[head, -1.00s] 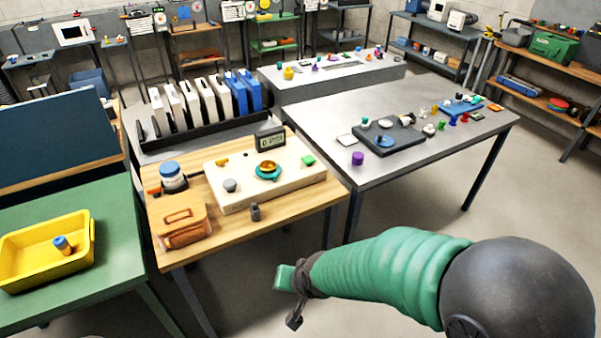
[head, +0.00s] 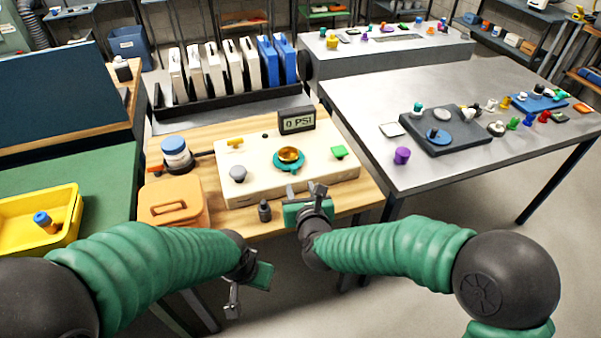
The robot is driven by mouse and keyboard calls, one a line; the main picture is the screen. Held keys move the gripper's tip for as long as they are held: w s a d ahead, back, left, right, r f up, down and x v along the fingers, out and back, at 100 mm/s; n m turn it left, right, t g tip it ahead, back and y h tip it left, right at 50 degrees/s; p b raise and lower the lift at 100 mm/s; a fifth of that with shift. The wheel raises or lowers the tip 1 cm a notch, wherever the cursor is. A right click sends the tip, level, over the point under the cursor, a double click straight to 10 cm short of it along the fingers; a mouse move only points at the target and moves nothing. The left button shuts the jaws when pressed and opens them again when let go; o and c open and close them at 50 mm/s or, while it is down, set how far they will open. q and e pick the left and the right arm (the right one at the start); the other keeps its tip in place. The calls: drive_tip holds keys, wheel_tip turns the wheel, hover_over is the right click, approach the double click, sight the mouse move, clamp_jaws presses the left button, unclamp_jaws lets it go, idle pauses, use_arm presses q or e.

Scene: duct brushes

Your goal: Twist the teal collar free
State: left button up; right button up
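The teal collar (head: 278,163) is a ring around the base of a brass-coloured round fitting (head: 289,154), on a cream panel box (head: 240,192) on the wooden bench. My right gripper (head: 314,195) is at the box's front edge, below and slightly right of the collar, apart from it. My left gripper (head: 247,286) hangs lower, in front of the bench, well away from the collar. Neither gripper appears to hold anything. The finger gaps are too small and turned away to read.
The box also carries a grey knob (head: 238,174), a yellow handle (head: 235,143) and a green piece (head: 338,152). A gauge reading 0 PSI (head: 297,121) stands behind. A dark small knob (head: 264,210) is in front. An orange case (head: 174,203) and blue-topped jar (head: 176,152) lie left.

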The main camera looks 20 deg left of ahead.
sight(295, 171)
drive_tip(key=x, duration=1.1)
drive_tip(key=shift+s+a+f, duration=0.1)
drive_tip(key=shift+f, duration=0.1)
drive_tip(key=shift+w+f, duration=0.1)
drive_tip(key=shift+w, duration=0.15)
drive_tip(key=shift+c, duration=0.7)
drive_tip(key=shift+s, duration=0.1)
clamp_jaws()
